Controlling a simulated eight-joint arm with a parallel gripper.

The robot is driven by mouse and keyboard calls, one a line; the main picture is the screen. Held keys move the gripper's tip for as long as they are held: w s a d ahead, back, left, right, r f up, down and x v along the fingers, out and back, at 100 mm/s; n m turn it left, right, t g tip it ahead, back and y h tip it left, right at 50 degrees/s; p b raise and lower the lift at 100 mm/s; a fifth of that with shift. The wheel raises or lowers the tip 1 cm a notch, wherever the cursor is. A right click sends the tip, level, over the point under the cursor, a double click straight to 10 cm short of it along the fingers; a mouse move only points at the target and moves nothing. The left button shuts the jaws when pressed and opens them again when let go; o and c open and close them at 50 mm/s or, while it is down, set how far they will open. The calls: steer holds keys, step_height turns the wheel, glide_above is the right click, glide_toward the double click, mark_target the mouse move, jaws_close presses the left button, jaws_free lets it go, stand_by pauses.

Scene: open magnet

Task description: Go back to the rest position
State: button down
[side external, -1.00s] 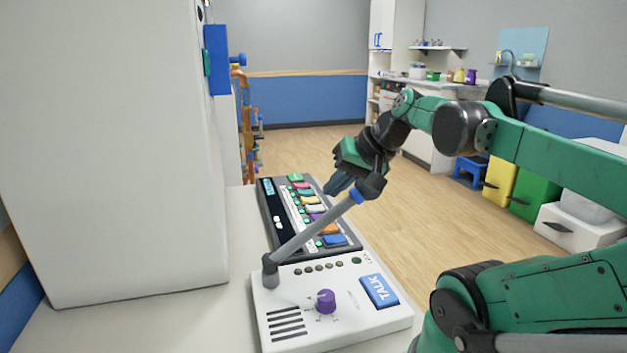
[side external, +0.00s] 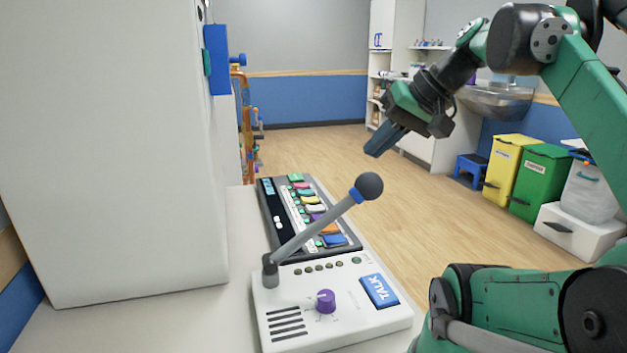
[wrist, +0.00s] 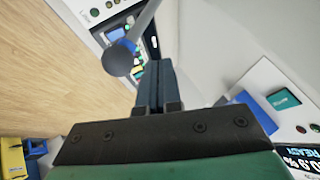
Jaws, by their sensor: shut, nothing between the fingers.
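My gripper (side external: 385,139) hangs in the air in the side external view, above and to the right of the control panel. Its blue fingers are together with nothing between them, and they point down to the left. In the wrist view the shut fingers (wrist: 154,85) point up the picture. The grey microphone with its round head (side external: 369,187) rises from the white talk panel (side external: 290,308) on a slanted stalk. The gripper is apart from it. The microphone head also shows in the wrist view (wrist: 118,58), left of the fingers.
A dark keypad (side external: 272,215) with coloured keys lies behind the talk panel on the white counter (side external: 215,310). A tall white cabinet (side external: 110,150) stands at left. Yellow (side external: 505,175) and green (side external: 540,180) bins stand at right. Open floor lies between.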

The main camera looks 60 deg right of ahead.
steer(key=shift+w+f, duration=0.1)
steer(key=w+a+f+n, duration=1)
steer(key=a+f, duration=0.2)
steer(key=f, duration=0.2)
steer(key=shift+w+a+g+y, duration=0.25)
steer(key=shift+a+g+y, duration=0.05)
steer(key=shift+a, duration=0.05)
steer(key=shift+f, duration=0.1)
